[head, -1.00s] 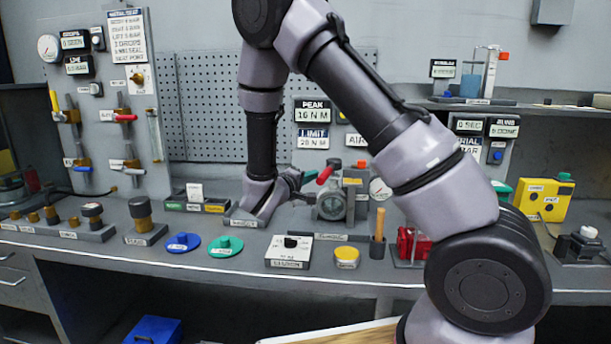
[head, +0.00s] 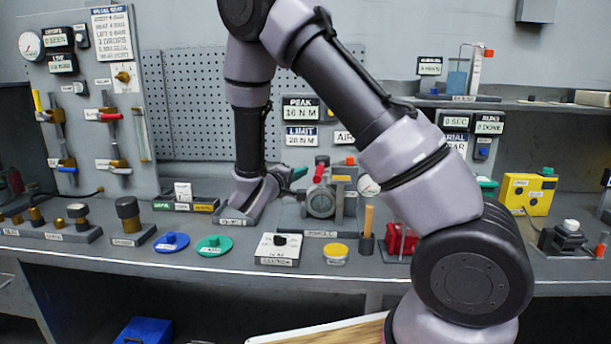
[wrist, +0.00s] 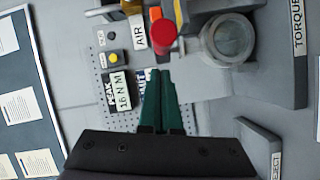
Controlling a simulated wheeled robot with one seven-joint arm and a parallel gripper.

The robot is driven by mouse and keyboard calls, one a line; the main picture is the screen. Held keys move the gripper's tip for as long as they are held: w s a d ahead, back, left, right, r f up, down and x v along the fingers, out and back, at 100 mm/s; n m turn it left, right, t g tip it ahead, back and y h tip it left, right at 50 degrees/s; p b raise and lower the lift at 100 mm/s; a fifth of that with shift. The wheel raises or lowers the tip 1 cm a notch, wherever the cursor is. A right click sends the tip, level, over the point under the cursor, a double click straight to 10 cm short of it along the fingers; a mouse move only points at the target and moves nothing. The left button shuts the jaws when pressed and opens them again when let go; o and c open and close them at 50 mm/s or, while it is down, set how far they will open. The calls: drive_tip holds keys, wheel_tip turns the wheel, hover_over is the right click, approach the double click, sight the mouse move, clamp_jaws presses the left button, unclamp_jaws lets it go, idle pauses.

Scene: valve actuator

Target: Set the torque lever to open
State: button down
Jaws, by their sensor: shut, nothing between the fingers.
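The torque lever is a red-handled lever (head: 319,173) on the grey torque fixture (head: 321,203) at the middle of the bench. It stands nearly upright, leaning slightly right, in the head view. In the wrist view its red rounded end (wrist: 163,36) lies just beyond the fingertips. My gripper (head: 301,173) is shut and empty, with green fingers, just left of the lever in the head view. The gripper also shows in the wrist view (wrist: 160,75). I cannot tell whether the fingers touch the lever. No open marking for the lever is readable.
The peak display (head: 301,110) reads 16 N M, with a 20 N M limit display (head: 301,135) below. A wooden-handled tool (head: 367,222), a red item (head: 401,240), a yellow disc (head: 335,253) and a white box (head: 279,249) stand in front and right. Green and blue discs lie left.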

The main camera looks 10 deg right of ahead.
drive_tip(key=r+v, duration=0.1)
drive_tip(key=v, duration=0.9)
drive_tip(key=s+d+r+m+g+y, duration=0.2)
drive_tip(key=s+d+r+m+g, duration=0.15)
drive_tip(key=s+d+g, duration=0.35)
drive_tip(key=s+d+r+m+g+y, duration=0.2)
drive_tip(key=s+d+m+g, duration=0.25)
drive_tip(key=d, duration=0.45)
drive_tip(key=s+a+r+m+t+y, duration=0.2)
drive_tip(key=s+a+r+t+y, duration=0.1)
drive_tip(key=s+r+t+y, duration=0.3)
wheel_tip(320, 180, up, 6)
drive_tip(key=s+y, duration=0.2)
drive_tip(key=y, duration=0.2)
drive_tip(key=shift+s+m, duration=0.3)
